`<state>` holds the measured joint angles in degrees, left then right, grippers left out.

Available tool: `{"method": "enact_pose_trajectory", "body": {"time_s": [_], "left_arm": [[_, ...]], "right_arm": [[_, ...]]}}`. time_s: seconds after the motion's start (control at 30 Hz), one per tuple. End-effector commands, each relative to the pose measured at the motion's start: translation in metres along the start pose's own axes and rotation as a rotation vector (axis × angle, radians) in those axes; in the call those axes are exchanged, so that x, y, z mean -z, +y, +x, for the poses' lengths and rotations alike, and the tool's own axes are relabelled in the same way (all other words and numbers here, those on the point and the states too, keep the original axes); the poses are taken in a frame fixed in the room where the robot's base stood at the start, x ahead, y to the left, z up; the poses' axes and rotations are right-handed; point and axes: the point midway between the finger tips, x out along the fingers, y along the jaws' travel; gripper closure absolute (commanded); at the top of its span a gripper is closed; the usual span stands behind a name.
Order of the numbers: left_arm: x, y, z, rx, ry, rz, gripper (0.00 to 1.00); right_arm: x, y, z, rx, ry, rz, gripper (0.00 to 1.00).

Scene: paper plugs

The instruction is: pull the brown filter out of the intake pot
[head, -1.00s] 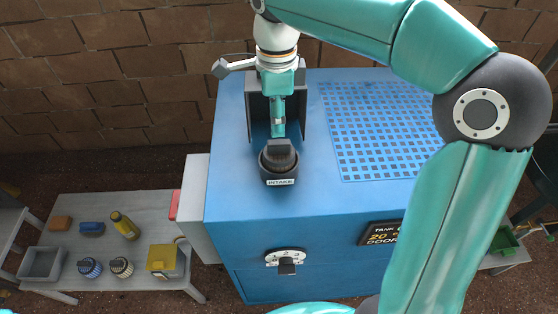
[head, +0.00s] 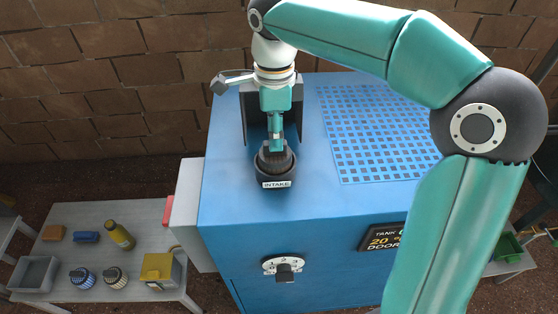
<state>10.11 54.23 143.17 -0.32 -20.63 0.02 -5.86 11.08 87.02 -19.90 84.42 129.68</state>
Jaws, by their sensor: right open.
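The dark intake pot (head: 273,178), with its white INTAKE label, stands on top of the blue machine. The filter (head: 264,163) sits in the pot and looks dark brown, with its ribbed top showing above the rim. My right gripper (head: 275,147) points down from above, with its fingertips at the filter's top grip. The gripper is open. The fingers partly hide the grip, and I cannot tell if they touch it. My left gripper is not in view.
A dark upright guard (head: 256,115) stands behind the pot. A perforated grille (head: 370,130) lies to the right. A grey table (head: 150,215) at left holds a grey bin (head: 35,274), a yellow bottle (head: 119,235), a blue-striped filter (head: 82,278) and a brown-striped filter (head: 113,278).

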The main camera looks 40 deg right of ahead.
Motion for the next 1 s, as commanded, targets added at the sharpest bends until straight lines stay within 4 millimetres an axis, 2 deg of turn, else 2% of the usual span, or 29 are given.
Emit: {"method": "enact_pose_trajectory", "body": {"time_s": [0.4, 0.77, 1.0], "left_arm": [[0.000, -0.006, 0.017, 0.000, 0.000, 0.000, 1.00], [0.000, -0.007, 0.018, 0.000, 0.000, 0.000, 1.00], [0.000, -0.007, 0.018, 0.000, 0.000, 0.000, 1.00]], "right_arm": [[0.001, 0.001, 0.023, -0.001, 0.001, 0.001, 0.56], [0.001, 0.001, 0.025, 0.000, 0.000, 0.001, 0.56], [0.001, 0.001, 0.025, 0.000, 0.000, 0.001, 0.95]]}}
